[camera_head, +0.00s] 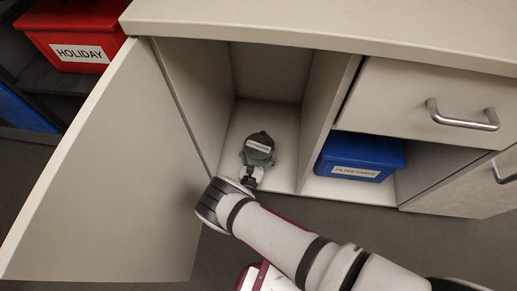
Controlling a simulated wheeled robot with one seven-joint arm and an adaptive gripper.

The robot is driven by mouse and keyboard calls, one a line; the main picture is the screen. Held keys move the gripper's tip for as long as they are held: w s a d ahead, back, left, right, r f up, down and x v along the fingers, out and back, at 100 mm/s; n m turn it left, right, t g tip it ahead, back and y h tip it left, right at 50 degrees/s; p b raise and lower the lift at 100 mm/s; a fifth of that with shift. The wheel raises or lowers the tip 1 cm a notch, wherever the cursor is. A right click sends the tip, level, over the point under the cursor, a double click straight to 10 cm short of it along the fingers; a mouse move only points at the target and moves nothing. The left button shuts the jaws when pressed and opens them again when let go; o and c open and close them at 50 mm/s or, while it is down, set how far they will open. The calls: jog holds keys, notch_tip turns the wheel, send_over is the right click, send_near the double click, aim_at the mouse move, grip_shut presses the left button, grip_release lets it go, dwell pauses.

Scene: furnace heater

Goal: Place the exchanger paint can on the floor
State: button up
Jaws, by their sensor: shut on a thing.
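The paint can (259,148) is a small dark grey-green can with a white label on it, too small to read with certainty. It is inside the open left compartment of the cabinet, near the compartment floor; I cannot tell whether it touches it. My gripper (256,163) reaches in from the front and is shut on the can, with its fingers at the can's near side. My wrist hides part of the compartment's front edge. The grey floor (350,228) shows in front of the cabinet.
The cabinet door (95,185) stands open on the left. A divider (325,105) separates the can's compartment from one with a blue bin (360,158) labelled FILTER PARTS. A red HOLIDAY bin (75,35) is at upper left. A red and white object (262,278) lies below my arm.

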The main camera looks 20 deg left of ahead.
jog(key=o, duration=1.8)
jog(key=shift+f, duration=0.15)
jog(key=shift+o, duration=0.2)
jog(key=shift+s, duration=0.3)
jog(key=s, duration=0.3)
jog(key=s+d, duration=0.1)
jog(key=s, duration=0.3)
jog(key=s+p, duration=0.1)
jog(key=s, duration=0.3)
jog(key=shift+s+d, duration=0.15)
jog(key=shift+d, duration=0.15)
